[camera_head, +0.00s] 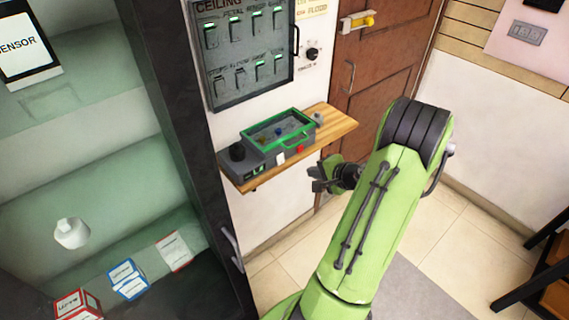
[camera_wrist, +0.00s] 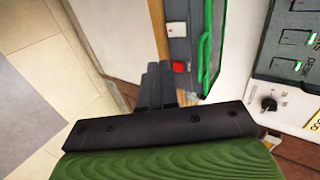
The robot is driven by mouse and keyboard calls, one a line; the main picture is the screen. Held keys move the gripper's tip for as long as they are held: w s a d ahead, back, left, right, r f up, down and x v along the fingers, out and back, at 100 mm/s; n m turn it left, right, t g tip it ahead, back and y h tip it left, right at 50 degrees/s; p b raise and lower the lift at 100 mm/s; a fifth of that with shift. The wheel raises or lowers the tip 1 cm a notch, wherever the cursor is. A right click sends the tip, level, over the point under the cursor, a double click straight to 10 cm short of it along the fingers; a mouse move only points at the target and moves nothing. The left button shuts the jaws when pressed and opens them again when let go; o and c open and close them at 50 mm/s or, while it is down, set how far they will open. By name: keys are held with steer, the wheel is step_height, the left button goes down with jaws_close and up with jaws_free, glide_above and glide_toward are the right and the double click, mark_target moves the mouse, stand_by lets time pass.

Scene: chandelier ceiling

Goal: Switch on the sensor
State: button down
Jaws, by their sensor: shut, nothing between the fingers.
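A dark sign with a white face reading "SENSOR" (camera_head: 25,47) stands at the top left inside the glass-fronted cabinet. A grey device with a green-rimmed top (camera_head: 262,155) sits on a wooden wall shelf. It has a black knob, a small green-lit display, a white switch (camera_head: 281,158) and a red button (camera_head: 300,149) on its front. The red button also shows in the wrist view (camera_wrist: 179,67). I cannot tell which part is the sensor's switch. My gripper (camera_head: 318,180) is shut and empty, in front of the shelf and apart from the device. Its fingers (camera_wrist: 158,72) point toward the shelf edge.
A wall panel labelled "CEILING" (camera_head: 215,70) with several lit switches hangs above the wooden shelf (camera_head: 340,127). A black rotary knob (camera_head: 312,54) is beside it. A brown door (camera_head: 385,65) stands right. The cabinet's dark frame (camera_head: 170,100) is left. Floor in front is open.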

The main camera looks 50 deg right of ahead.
mark_target(281, 158)
steer(key=x, duration=0.4)
steer(key=r+x, duration=0.1)
steer(key=x, duration=0.4)
steer(key=w+x, duration=0.1)
steer(key=x, duration=0.3)
steer(key=shift+w+d+r+p, duration=0.1)
steer(key=shift+w+p, duration=0.2)
steer(key=shift+p, duration=0.05)
steer(key=shift+w+f+t+b, duration=0.1)
steer(key=shift+f+t+b, duration=0.25)
steer(key=shift+b, duration=0.9)
steer(key=shift+w+r+p, duration=0.15)
steer(key=shift+r+p, duration=0.5)
steer(key=shift+r, duration=0.65)
